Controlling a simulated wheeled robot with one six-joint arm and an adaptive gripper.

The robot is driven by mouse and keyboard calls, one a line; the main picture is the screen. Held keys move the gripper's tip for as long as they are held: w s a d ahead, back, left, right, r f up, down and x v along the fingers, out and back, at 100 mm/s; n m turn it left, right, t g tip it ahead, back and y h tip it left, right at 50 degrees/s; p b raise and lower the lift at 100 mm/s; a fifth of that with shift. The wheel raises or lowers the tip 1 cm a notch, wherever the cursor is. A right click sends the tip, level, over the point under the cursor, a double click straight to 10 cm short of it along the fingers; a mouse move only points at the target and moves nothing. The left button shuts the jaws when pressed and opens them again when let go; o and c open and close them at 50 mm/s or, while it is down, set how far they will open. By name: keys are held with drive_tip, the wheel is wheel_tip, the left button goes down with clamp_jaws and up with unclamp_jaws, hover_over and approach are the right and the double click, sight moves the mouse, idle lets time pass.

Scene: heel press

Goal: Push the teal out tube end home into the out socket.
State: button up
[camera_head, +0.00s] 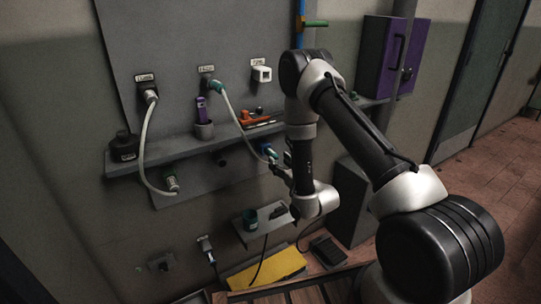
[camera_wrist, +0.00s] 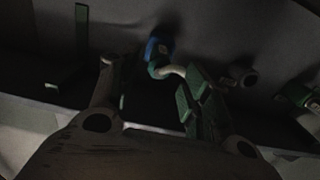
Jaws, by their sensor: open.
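A pale tube (camera_head: 241,125) runs from a green fitting (camera_head: 216,88) on the wall panel down to a blue-teal end (camera_head: 268,151) at a lower socket. In the wrist view, a blue collar (camera_wrist: 157,46) sits on the dark wall with the pale tube (camera_wrist: 174,70) curving from it to the right. How deep the tube end sits is too dark to tell. My gripper (camera_head: 279,168) is close to this lower end. In the wrist view my gripper (camera_wrist: 153,76) is open, its fingers spread below the collar, with nothing seen between the pads. The right finger partly hides the tube.
A shelf (camera_head: 183,146) with tools crosses the panel above my gripper.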

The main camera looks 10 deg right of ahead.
sight(271, 154)
drive_tip(key=shift+x, duration=3.75)
clamp_jaws()
drive_tip(key=shift+s, duration=0.1)
drive_tip(key=shift+v, duration=2.9)
drive_tip(key=shift+s, duration=0.1)
